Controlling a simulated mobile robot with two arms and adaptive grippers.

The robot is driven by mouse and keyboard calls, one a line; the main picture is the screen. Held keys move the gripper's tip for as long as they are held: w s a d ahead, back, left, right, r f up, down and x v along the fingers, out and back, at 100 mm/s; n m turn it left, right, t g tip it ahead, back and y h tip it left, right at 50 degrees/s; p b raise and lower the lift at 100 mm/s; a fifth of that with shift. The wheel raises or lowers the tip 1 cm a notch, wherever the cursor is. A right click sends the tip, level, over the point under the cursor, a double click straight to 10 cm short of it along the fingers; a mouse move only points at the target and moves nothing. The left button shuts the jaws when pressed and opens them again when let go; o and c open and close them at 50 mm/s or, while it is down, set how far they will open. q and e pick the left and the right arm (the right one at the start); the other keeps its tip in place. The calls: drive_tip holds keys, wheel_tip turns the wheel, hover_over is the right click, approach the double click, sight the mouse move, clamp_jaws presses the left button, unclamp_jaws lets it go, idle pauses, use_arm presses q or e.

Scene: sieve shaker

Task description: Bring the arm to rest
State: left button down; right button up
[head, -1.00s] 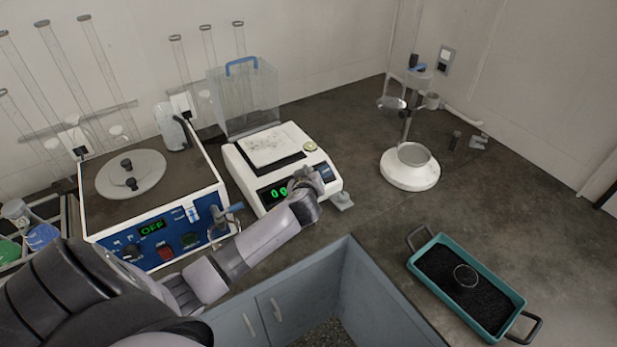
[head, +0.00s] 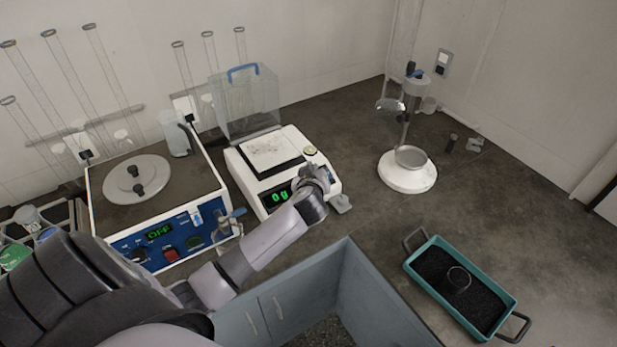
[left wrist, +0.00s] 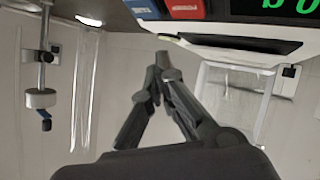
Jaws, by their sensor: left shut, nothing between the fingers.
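My left arm comes in from the left of the head view and reaches across to the front right of the white balance (head: 250,172). My left gripper (head: 322,176) is at the balance's front right corner, partly hidden by its own wrist. In the left wrist view my left gripper (left wrist: 160,72) has its fingertips together with nothing between them. The balance's green display reads 0 g, and a pale square pan (head: 268,151) lies on its top. My right gripper is in neither view.
A blue-fronted shaker (head: 205,236) showing OFF stands left of the balance. A clear box (head: 245,105) with a blue handle is behind. A white-based stand (head: 407,178) and a teal tray (head: 500,300) of dark grains are to the right. Bare counter lies between them.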

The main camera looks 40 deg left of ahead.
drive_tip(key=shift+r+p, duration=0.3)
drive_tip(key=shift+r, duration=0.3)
